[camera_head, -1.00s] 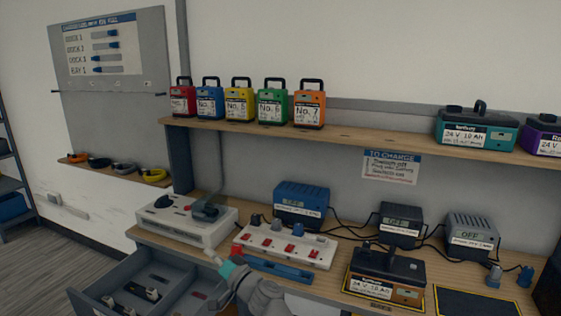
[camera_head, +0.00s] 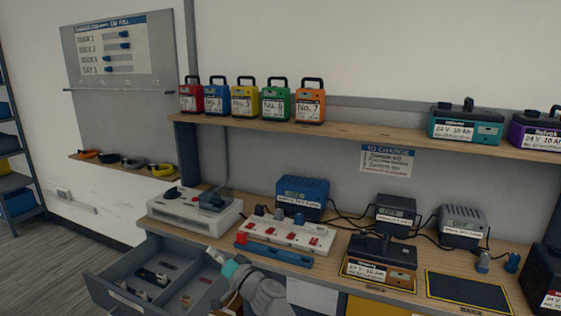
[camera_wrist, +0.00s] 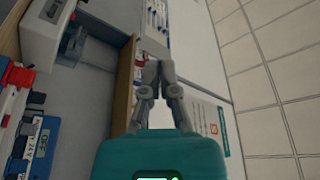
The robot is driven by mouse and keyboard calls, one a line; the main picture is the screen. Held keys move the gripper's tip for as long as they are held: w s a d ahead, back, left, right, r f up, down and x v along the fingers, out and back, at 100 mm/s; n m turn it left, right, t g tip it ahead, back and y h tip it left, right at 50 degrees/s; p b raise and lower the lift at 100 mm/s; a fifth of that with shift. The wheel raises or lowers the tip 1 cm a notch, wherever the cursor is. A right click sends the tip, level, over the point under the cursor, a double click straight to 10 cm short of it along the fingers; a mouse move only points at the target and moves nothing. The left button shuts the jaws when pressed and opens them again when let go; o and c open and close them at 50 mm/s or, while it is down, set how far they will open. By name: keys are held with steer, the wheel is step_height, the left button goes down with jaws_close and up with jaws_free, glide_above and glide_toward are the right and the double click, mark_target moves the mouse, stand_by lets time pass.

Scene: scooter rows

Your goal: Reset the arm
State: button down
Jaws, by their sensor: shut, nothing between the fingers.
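My gripper (camera_head: 213,255) is at the lower middle of the head view, above the front edge of the bench and beside the open drawer. My grey and teal arm leads up to it from below. In the wrist view my gripper (camera_wrist: 159,68) has its grey fingers together and holds nothing. It appears apart from the bench things around it.
The open grey drawer (camera_head: 117,291) juts out at the lower left. On the bench (camera_head: 335,255) stand a white power strip (camera_head: 290,233), chargers with cables and a battery (camera_head: 380,262). A shelf (camera_head: 350,132) with several coloured battery packs runs above.

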steer(key=s+d+f+g+h, duration=0.2)
steer(key=d+f+g+h, duration=0.15)
steer(key=d+f, duration=0.4)
steer(key=s+d+f+n+g+h, duration=0.1)
steer(key=s+d+f+g+h, duration=0.15)
steer(key=d+f+h, duration=0.4)
steer(key=s+d+f+g+h, duration=0.1)
steer(key=d+f+g+h, duration=0.25)
steer(key=d+f, duration=0.6)
steer(key=s+d+r+m+g+h, duration=0.1)
steer(key=s+d+m+g+h, duration=0.15)
steer(key=d, duration=0.85)
step_height(320, 180, up, 18)
steer(key=p, duration=1.8)
steer(key=shift+s+h, duration=0.3)
steer(key=shift+s, duration=0.1)
steer(key=shift+a, duration=0.15)
